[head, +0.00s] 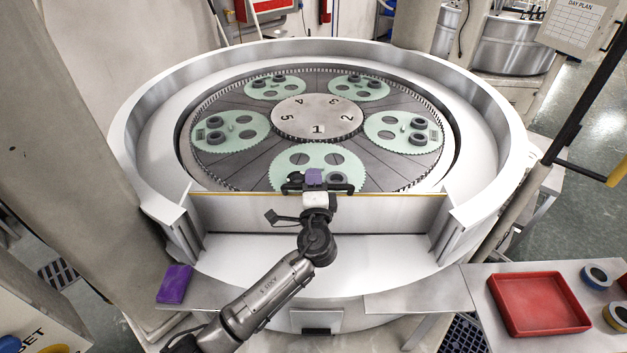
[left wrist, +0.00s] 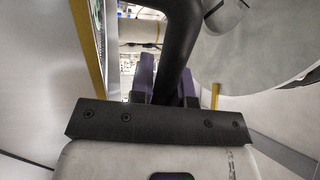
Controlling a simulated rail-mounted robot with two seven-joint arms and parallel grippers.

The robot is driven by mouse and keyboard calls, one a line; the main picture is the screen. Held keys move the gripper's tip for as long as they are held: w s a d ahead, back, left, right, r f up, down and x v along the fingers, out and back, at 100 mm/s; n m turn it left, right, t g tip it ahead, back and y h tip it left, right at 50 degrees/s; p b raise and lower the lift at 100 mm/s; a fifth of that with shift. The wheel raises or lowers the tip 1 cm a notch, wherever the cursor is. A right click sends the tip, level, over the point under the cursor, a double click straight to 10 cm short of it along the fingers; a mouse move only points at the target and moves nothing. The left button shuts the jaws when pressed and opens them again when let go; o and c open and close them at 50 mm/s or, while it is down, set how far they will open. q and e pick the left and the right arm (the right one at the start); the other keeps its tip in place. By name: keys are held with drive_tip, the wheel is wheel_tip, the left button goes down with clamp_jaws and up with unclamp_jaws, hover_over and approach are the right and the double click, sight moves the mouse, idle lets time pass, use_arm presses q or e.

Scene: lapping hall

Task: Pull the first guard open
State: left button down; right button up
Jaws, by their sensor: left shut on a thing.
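The guard (head: 260,213) is a flat grey panel with a yellow top edge. It stands across the front gap in the machine's round rim. A black bar handle (head: 345,188) is at the middle of its top edge. My left gripper (head: 315,177) is at that handle, its arm reaching up from the lower front. In the left wrist view the purple fingers of the left gripper (left wrist: 167,88) are on both sides of the black handle (left wrist: 180,50), shut on it. The hand partly hides the middle of the panel. My right gripper is out of view.
Behind the guard lies the lapping plate with several green toothed carriers (head: 230,132) around a numbered centre disc (head: 317,112). A purple block (head: 174,284) is at the front left. A red tray (head: 540,312) and rings are on the right table (head: 450,290). The ledge before the guard is clear.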

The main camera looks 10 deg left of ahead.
use_arm(q)
drive_tip(key=s+f+t+y+b, duration=0.1)
drive_tip(key=s+b, duration=0.5)
drive_tip(key=b, duration=0.6)
drive_tip(key=s+d+f+n+t+b, duration=0.1)
drive_tip(key=s+f+t+b, duration=0.2)
drive_tip(key=b, duration=0.9)
drive_tip(key=shift+s+d+t+y, duration=0.25)
drive_tip(key=shift+s+t+y, duration=0.15)
drive_tip(key=shift+s+t, duration=1.05)
drive_tip(key=shift+f, duration=0.1)
